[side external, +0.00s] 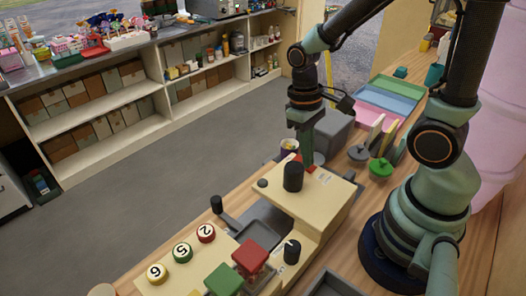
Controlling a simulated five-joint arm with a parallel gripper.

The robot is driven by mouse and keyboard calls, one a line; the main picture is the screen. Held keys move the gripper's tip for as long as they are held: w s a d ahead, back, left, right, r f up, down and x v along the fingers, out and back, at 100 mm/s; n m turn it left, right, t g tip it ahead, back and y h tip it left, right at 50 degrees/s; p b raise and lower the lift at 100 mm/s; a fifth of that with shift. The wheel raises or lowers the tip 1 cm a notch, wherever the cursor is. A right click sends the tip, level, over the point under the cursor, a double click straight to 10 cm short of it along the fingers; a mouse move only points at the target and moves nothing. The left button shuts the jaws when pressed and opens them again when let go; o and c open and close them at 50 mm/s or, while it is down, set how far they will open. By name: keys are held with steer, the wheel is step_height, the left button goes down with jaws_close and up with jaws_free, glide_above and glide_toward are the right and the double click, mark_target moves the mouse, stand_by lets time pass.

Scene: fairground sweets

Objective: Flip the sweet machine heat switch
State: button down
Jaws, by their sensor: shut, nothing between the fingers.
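The beige sweet machine (322,205) stands on the wooden counter at the lower middle. It carries a tall black cylinder knob (293,177), a small dark knob (263,183), a black dial with a pale pointer (292,251), and red (251,256) and green (224,280) blocks. I cannot tell for sure which part is the heat switch; a small red piece (297,158) shows at the machine's far end, close to my gripper. My gripper (305,160) points down, shut and empty, at the far end of the machine. Its tips are partly hidden, so contact cannot be told.
Numbered red (206,233), green (182,250) and yellow (157,272) discs sit at the machine's near left. A grey box (334,134), pink, green and blue trays (388,97), and green-knobbed lids (380,169) stand behind and right. Shelves line the far side.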

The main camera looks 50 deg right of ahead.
steer(key=shift+w+r, duration=0.15)
steer(key=shift+w, duration=0.55)
step_height(320, 180, up, 14)
steer(key=s, duration=0.2)
stand_by(0.3)
steer(key=shift+s, duration=0.1)
steer(key=t, duration=0.7)
glide_above(295, 157)
stand_by(0.8)
